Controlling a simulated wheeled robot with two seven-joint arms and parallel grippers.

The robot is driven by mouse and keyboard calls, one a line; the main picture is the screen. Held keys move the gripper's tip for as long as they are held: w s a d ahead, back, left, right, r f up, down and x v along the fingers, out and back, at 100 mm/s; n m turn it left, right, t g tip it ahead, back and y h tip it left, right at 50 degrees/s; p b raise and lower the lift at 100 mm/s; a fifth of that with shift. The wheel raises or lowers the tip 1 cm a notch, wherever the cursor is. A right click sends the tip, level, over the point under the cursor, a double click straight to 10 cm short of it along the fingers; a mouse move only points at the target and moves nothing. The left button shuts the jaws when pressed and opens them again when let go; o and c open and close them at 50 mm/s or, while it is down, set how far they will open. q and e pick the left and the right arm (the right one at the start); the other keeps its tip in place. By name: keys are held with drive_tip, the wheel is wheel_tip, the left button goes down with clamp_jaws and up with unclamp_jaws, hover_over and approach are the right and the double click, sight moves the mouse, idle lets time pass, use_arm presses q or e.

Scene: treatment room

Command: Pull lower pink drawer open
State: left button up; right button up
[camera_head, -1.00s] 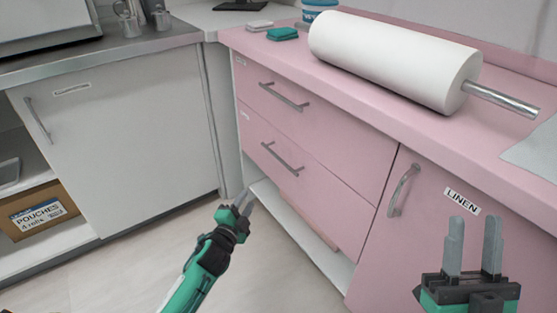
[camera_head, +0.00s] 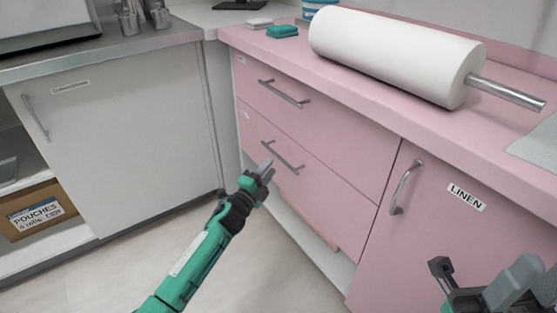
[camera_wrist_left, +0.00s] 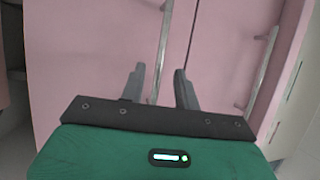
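The lower pink drawer (camera_head: 300,168) is shut below the upper pink drawer (camera_head: 310,118). Its slanting metal bar handle (camera_head: 283,158) is just above my left gripper (camera_head: 266,169) in the head view. In the left wrist view my left gripper (camera_wrist_left: 158,82) is open, its two fingers apart. The lower drawer's handle (camera_wrist_left: 162,45) runs between and beyond the fingertips there, and I cannot tell whether they touch it. The upper drawer's handle (camera_wrist_left: 263,70) is to the right. My right gripper (camera_head: 480,280) is open and empty, low in front of the linen door.
A pink linen door (camera_head: 455,235) with its own handle (camera_head: 405,188) is right of the drawers. A white cabinet (camera_head: 130,150) stands left. A paper roll (camera_head: 390,55) lies on the pink counter (camera_head: 395,115). Floor (camera_head: 250,270) is clear.

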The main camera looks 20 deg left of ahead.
sight(278, 156)
use_arm(q)
drive_tip(key=shift+b+x, duration=0.75)
drive_tip(key=shift+x, duration=2.45)
clamp_jaws()
